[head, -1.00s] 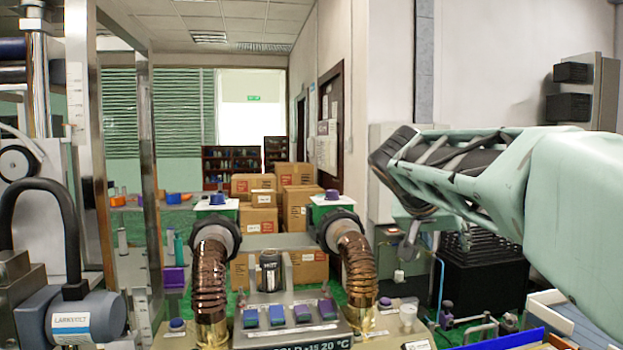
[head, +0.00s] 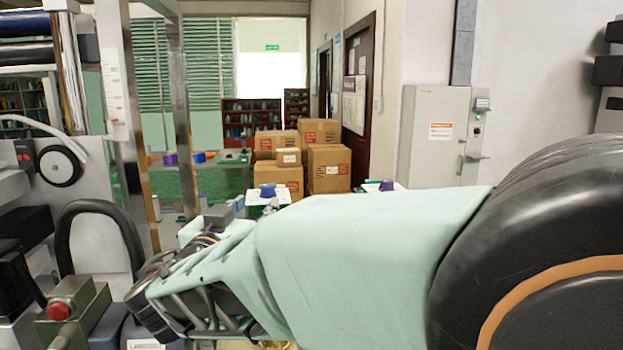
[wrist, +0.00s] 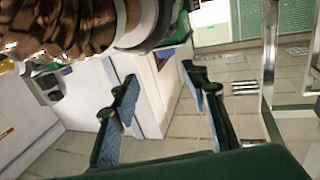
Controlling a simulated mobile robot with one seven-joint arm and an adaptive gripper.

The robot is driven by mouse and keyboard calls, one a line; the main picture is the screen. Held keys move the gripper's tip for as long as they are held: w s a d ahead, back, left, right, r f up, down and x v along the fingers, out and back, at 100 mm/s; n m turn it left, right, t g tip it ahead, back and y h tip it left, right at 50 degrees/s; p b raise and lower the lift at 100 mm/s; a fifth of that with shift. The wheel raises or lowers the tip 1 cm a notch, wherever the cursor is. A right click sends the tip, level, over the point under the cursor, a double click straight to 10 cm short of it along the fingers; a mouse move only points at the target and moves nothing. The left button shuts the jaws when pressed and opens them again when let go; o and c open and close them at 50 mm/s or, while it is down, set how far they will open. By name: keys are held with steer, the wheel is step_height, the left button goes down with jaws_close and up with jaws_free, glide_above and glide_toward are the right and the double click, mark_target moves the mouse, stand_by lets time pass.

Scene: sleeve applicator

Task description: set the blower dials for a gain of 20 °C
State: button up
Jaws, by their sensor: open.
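A blue-purple knob (head: 268,190), which looks like one of the blower dials, stands on a white top plate behind my arm in the head view. A second purple knob (head: 386,185) shows on another white top further right, just above my arm's edge. Their settings are too small to read. My arm covers the front panel, most of the hoses and the lower part of the blowers. In the wrist view, my gripper (wrist: 158,72) is open with nothing between its fingers. A copper-coloured ribbed hose (wrist: 75,25) is close by at the upper left, apart from the fingertips.
A box with a red button (head: 60,308) and a black curved handle (head: 95,215) stand at the left, near a metal upright (head: 118,120). Cardboard boxes (head: 325,168) are stacked behind. A grey wall cabinet (head: 430,135) is at the right. Tiled floor (wrist: 180,125) shows below my gripper.

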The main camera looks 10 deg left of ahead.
mark_target(266, 189)
steer(key=shift+y, duration=0.3)
steer(key=w+p, duration=0.1)
steer(key=w, duration=0.2)
steer(key=w+p, duration=0.1)
steer(key=w, duration=0.3)
steer(key=w+p, duration=0.1)
steer(key=w, duration=0.2)
steer(key=shift+w+a+p, duration=0.2)
steer(key=shift+a+p, duration=0.05)
steer(key=shift+p, duration=0.05)
steer(key=shift+c, duration=0.2)
jaws_close()
